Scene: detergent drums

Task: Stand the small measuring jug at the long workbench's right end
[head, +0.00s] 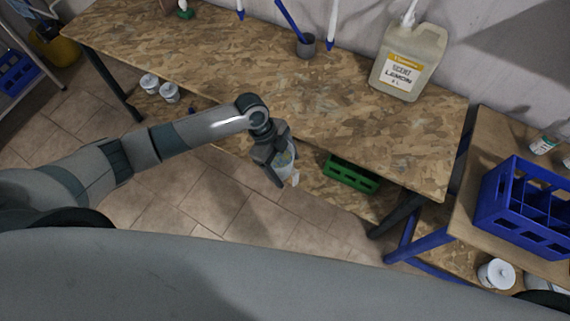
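The long workbench (330,110) has a chipboard top and runs from the upper left to the right. Its right end (430,160) is bare in front of a large lemon canister. My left gripper (279,166) is in front of the bench's front edge, pointing down. It is shut on a small pale, see-through vessel with a white part, which looks like the measuring jug (288,158). The fingers hide much of the jug, so its markings cannot be read. My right gripper is not in view.
The lemon canister (408,65) stands at the back right of the bench, near a grey cup (306,46) with a blue tool. A green crate (351,174) and white tubs (169,92) are below the bench top. A blue crate (523,207) stands on a side table at right.

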